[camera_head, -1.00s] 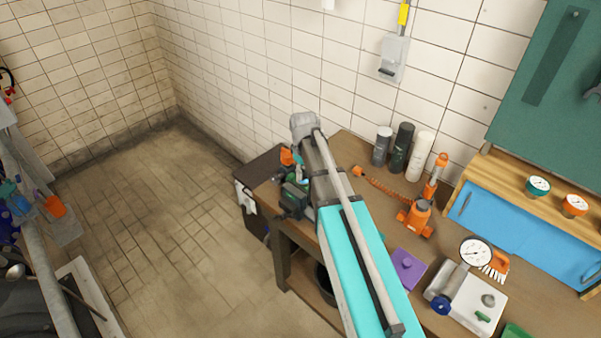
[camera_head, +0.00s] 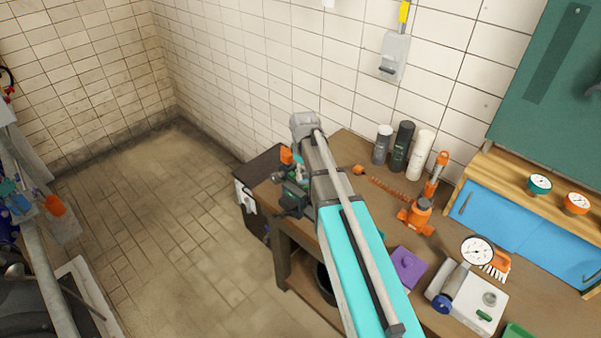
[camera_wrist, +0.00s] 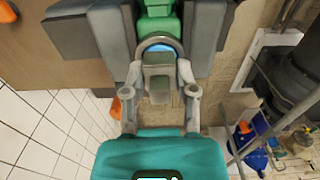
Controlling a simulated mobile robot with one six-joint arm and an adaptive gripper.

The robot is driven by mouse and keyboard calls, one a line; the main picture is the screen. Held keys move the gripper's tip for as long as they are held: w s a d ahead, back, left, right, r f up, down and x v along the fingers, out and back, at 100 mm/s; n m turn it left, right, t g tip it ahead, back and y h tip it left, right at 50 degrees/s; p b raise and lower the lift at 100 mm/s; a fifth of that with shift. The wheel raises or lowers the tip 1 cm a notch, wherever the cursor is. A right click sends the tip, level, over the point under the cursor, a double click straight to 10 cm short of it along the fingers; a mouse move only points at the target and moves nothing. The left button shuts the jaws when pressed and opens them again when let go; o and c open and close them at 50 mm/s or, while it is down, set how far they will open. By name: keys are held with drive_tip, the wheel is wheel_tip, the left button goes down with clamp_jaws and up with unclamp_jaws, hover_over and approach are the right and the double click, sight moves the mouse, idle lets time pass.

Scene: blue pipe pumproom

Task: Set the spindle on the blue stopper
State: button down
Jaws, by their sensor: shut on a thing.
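In the wrist view my gripper (camera_wrist: 160,68) points down, its two grey fingers drawn in around a grey piece (camera_wrist: 158,82), which may be part of the spindle. A green part (camera_wrist: 158,22) lies just past the fingertips, with a small blue patch (camera_wrist: 159,48) against it under a grey curved rim. The blue patch may be the blue stopper, but I cannot tell whether the held piece touches it. In the head view my arm hides the gripper's tips and most of what is near them. A dark green vise-like tool (camera_head: 294,196) shows beside the arm.
The wooden workbench (camera_head: 352,152) carries an orange jack (camera_head: 417,217), a purple block (camera_head: 408,267), a white gauge unit (camera_head: 474,300) and several upright canisters (camera_head: 402,147). An orange item (camera_head: 286,155) is at its left end. Open tiled floor (camera_head: 150,220) lies left.

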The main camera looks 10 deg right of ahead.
idle(0.3)
drive_tip(key=shift+c, duration=1.6)
unclamp_jaws()
drive_tip(key=shift+w+r+p, duration=0.1)
drive_tip(key=shift+r+p, duration=3.4)
drive_tip(key=shift+f, duration=0.15)
